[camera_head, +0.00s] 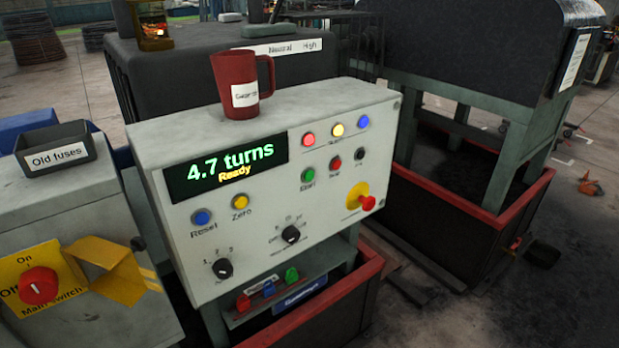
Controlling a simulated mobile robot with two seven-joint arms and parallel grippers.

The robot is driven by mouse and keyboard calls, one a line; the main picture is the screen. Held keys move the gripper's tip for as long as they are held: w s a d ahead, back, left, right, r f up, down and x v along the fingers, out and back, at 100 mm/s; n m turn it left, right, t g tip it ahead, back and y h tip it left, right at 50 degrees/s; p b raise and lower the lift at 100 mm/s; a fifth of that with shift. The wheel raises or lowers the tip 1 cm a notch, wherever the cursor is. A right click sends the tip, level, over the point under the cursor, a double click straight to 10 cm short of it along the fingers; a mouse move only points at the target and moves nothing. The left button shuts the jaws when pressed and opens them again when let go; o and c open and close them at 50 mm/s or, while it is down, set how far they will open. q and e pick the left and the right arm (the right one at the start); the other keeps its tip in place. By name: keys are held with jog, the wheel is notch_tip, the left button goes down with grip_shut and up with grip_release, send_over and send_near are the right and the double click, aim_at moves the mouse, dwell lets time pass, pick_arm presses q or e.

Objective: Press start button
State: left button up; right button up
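A grey control box (270,220) stands in the middle of the head view, its sloped front facing me. The green start button (308,174) is on the right half of that front, with a blurred label below it. A red button (335,163) and a small black knob (360,154) sit to its right. The display (225,167) reads "4.7 turns" and "Ready". Red, yellow and blue lamps (337,130) form a row above the buttons. Neither of my grippers is in view.
A red mug (240,84) stands on top of the box. A yellow-based red emergency knob (365,202) sticks out at lower right. A main switch (38,286) and an "Old fuses" bin (54,150) are at left. The space before the panel looks clear.

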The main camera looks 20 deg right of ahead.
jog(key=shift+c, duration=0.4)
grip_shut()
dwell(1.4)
